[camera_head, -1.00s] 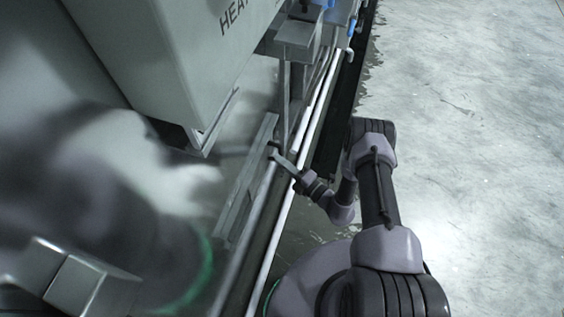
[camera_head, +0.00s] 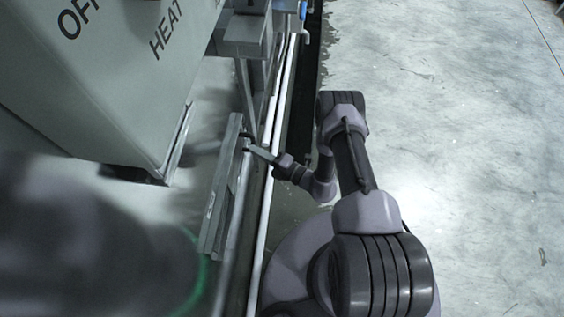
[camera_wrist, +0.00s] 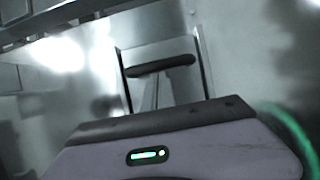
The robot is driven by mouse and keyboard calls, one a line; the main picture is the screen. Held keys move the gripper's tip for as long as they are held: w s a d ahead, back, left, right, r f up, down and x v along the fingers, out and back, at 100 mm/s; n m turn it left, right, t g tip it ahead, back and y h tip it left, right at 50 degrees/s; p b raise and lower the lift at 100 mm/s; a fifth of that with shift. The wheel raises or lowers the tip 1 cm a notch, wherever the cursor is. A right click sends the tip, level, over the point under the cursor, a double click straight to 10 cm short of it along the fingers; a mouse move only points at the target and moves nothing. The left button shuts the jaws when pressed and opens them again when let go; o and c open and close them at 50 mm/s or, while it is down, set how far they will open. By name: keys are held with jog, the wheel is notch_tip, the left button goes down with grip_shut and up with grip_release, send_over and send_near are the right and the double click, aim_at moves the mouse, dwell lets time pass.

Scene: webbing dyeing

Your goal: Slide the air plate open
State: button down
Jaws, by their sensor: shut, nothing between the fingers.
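The air plate seems to be the bright metal panel (camera_wrist: 190,92) between two dark edges in the wrist view. A black bar handle (camera_wrist: 160,65) crosses it. In the head view a small dark piece, likely that handle (camera_head: 246,136), stands at the long metal strip on the machine's side. My gripper (camera_head: 250,148) is shut and empty, its thin grey fingers pointing left at the strip, close by the handle. In the wrist view the fingers (camera_wrist: 152,84) reach up to just below the handle. I cannot tell whether they touch it.
A large grey housing (camera_head: 110,90) marked "HEAT" overhangs at the upper left. White pipes (camera_head: 262,215) run along the machine beside my arm. A blurred dark shape fills the lower left. Open concrete floor (camera_head: 470,150) lies to the right.

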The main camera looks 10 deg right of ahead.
jog(key=p+v, duration=0.3)
jog(key=v, duration=1.4)
jog(key=shift+p, duration=0.3)
jog(key=shift+s+d+r, duration=0.1)
jog(key=w+a+r+n+g, duration=0.1)
jog(key=w+r+n+g, duration=0.1)
jog(key=r+n+g, duration=0.65)
jog(key=w+a+r+n+g, duration=0.1)
jog(key=w+r+n+g, duration=0.15)
jog(key=r+n, duration=1.05)
jog(key=s+a+r+n+t+h, duration=0.1)
jog(key=s+r+n+h, duration=0.4)
jog(key=r, duration=0.7)
jog(key=s+a+r+n+t+h, duration=0.1)
jog(key=s+r+n+t+h, duration=0.2)
jog(key=s+r+n, duration=0.6)
notch_tip(320, 180, up, 4)
jog(key=n+h, duration=0.2)
jog(key=n, duration=0.3)
jog(key=shift+a+r+h, duration=0.25)
jog(key=shift+a+h, duration=0.15)
